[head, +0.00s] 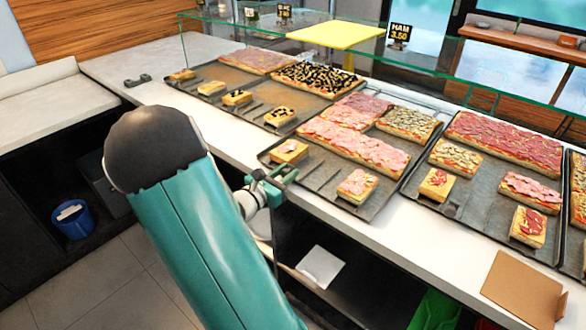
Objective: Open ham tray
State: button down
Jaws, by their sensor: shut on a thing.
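The ham tray (317,187) is a dark metal tray on the white counter, in the middle of the head view. It holds pizza with pink ham (352,143), a mushroom-like piece (408,122) and small cut slices near its front edge. My gripper (285,172) is at the front left part of this tray, shut on its near edge. The fingertips are small in this view, and the exact grip is partly hidden. The tray lies flat on the counter.
A left tray (222,78) and a right tray (459,186) of pizza flank it. A glass guard (480,70) stands behind, with a ham price sign (399,33). A brown board (522,288) lies at the front right. Bare counter (150,60) shows at the left.

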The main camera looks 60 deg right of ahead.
jog(key=shift+w+a, duration=0.2)
jog(key=shift+a, duration=1.05)
jog(key=shift+w+a, duration=0.2)
jog(key=shift+a, duration=1.05)
jog(key=c, duration=1.2)
grip_release()
jog(key=a, duration=0.4)
jog(key=w+a, duration=0.1)
jog(key=a, duration=0.4)
jog(key=w+a, duration=0.1)
jog(key=a, duration=0.3)
jog(key=shift+w+a, duration=0.1)
jog(key=shift+a, duration=0.25)
